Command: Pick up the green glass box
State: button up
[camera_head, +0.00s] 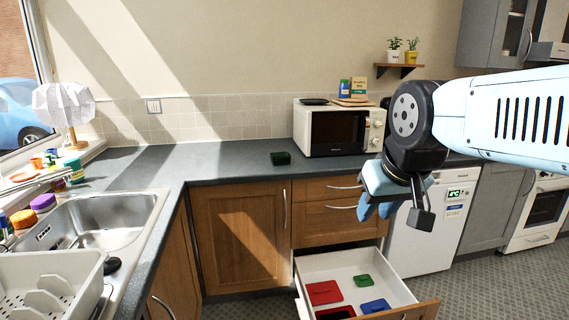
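A small dark green box (280,158) sits on the grey worktop, left of the microwave. A flat brighter green item (362,281) lies in the open drawer; I cannot tell from here if either is glass. My gripper (376,211) hangs in front of the microwave and cupboards, to the right of the dark green box and above the drawer, apart from both.
The open drawer (407,291) juts out below my gripper, with red, blue and black flat items inside. The microwave (311,134) stands right of the dark green box. The sink (108,222) and a dish rack (84,274) are left. The worktop around the dark box is clear.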

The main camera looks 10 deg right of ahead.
aim_at(279, 158)
jog(key=u, duration=0.15)
jog(key=i, duration=0.95)
jog(key=z, duration=0.1)
